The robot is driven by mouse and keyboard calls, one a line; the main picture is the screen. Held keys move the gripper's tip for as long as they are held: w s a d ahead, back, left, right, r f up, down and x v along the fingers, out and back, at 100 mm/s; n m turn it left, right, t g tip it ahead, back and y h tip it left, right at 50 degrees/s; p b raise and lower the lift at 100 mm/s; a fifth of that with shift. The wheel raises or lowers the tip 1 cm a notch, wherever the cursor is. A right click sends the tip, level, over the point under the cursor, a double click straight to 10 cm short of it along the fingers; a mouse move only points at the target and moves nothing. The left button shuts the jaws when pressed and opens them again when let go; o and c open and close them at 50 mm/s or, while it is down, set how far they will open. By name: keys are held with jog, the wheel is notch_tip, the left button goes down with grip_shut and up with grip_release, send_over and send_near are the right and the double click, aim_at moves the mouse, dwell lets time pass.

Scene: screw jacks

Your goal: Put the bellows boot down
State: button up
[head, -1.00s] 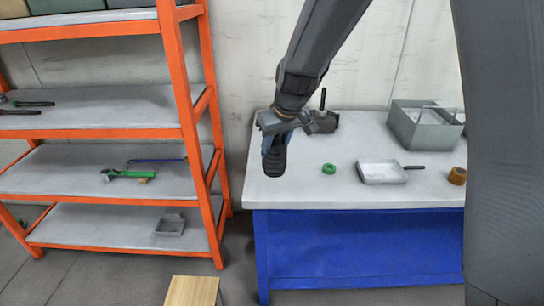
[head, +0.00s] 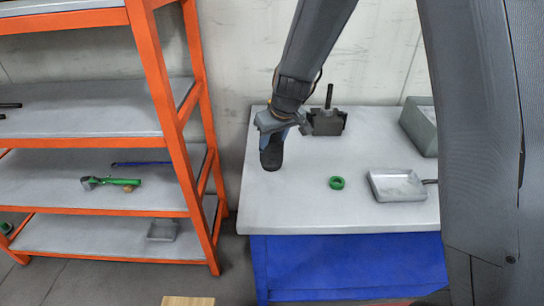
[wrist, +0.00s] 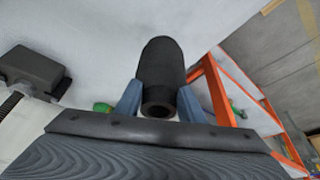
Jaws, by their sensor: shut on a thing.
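The bellows boot (head: 271,155) is a black, ribbed, hollow cylinder. It hangs from my gripper (head: 285,127) over the left part of the white tabletop (head: 290,205). In the wrist view the boot (wrist: 161,72) sits between the two blue-grey fingers of my gripper (wrist: 158,103), which are shut on it, and its open end faces the camera. Whether its far end touches the tabletop or is a little above it, I cannot tell.
A dark block with an upright rod (head: 327,120) stands behind the gripper. A green ring (head: 337,183), a shallow grey tray (head: 397,186) and a grey bin (head: 420,125) are to the right. An orange shelf rack (head: 172,130) stands left. The front left tabletop is clear.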

jog(key=shift+f+b, duration=0.3)
jog(key=shift+f, duration=2.05)
jog(key=shift+f, duration=0.15)
jog(key=o, duration=1.1)
jog(key=shift+r, duration=0.35)
jog(key=b+v, duration=0.1)
jog(key=v, duration=0.9)
jog(key=shift+s+d+r, duration=0.1)
jog(key=shift+s, duration=0.05)
jog(key=shift+s+d+r, duration=0.25)
jog(key=shift+s+r, duration=0.1)
jog(key=shift+r, duration=0.25)
